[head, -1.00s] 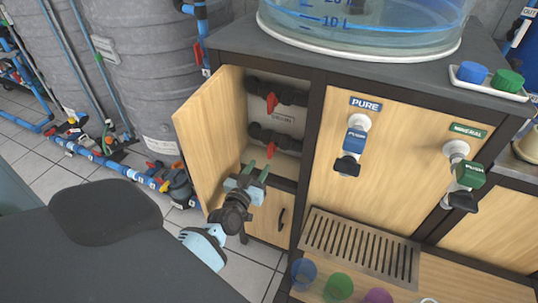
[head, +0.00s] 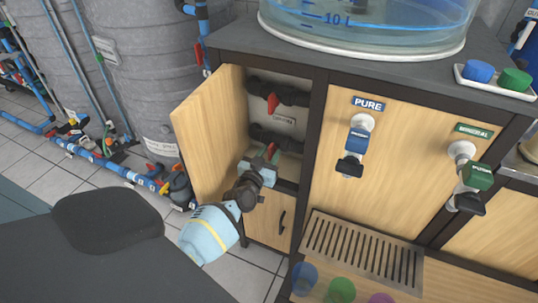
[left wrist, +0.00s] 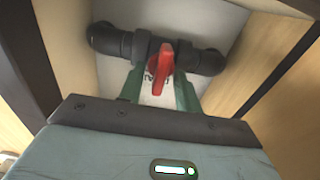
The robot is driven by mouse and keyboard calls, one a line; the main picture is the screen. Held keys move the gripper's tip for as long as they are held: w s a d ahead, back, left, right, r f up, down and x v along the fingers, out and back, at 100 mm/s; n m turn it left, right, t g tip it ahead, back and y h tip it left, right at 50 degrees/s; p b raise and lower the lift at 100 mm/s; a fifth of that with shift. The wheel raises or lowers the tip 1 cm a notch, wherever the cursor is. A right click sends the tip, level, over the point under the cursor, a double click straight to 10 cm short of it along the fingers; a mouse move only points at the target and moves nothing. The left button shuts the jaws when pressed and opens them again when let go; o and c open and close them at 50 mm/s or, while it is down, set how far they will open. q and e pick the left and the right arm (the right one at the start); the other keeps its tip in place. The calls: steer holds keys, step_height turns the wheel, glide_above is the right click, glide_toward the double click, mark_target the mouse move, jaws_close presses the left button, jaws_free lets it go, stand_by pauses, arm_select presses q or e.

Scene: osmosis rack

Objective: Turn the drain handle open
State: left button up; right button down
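The open cabinet holds two dark pipes with red valve handles, one above the other. My left gripper (head: 268,157) reaches in at the lower valve, whose red handle (head: 271,150) is partly hidden by it. In the left wrist view, this red handle (left wrist: 163,67) stands crosswise to its dark pipe (left wrist: 207,62). The green fingers of my left gripper (left wrist: 160,92) are apart, one on each side of the handle, with gaps visible. Whether either finger touches it I cannot tell. The upper red handle (head: 273,102) is clear of the gripper. My right gripper is not in view.
The open wooden door (head: 208,140) stands close left of my left arm. A dark post (head: 314,150) bounds the opening on the right. A small label (head: 284,121) sits between the pipes.

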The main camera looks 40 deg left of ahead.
arm_select(q)
steer(key=c, duration=0.7)
jaws_close()
